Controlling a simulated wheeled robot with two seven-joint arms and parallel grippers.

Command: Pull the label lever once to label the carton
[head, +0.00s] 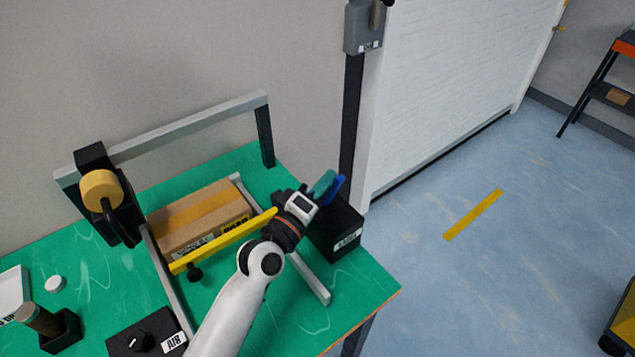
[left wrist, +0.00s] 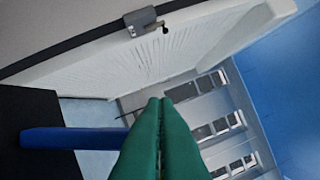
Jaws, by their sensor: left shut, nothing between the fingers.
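The label lever is a blue handle (head: 335,191) on a black box (head: 341,228) with a white tag at the table's right side. In the left wrist view the blue handle (left wrist: 75,138) runs in from the left and ends beside the fingers. My left gripper (head: 323,184) has green fingers, which are shut together with nothing between them (left wrist: 160,130). The fingers are right beside the handle; I cannot tell whether they touch it. The brown carton (head: 190,222) lies between two grey rails behind a yellow bar (head: 222,241). My right gripper is not in view.
A grey frame (head: 187,133) with a yellow roll (head: 101,189) stands over the carton's left side. A black AIR box (head: 146,338) sits at the front of the green table (head: 90,262). A dark post rises behind the lever box. Open floor lies to the right.

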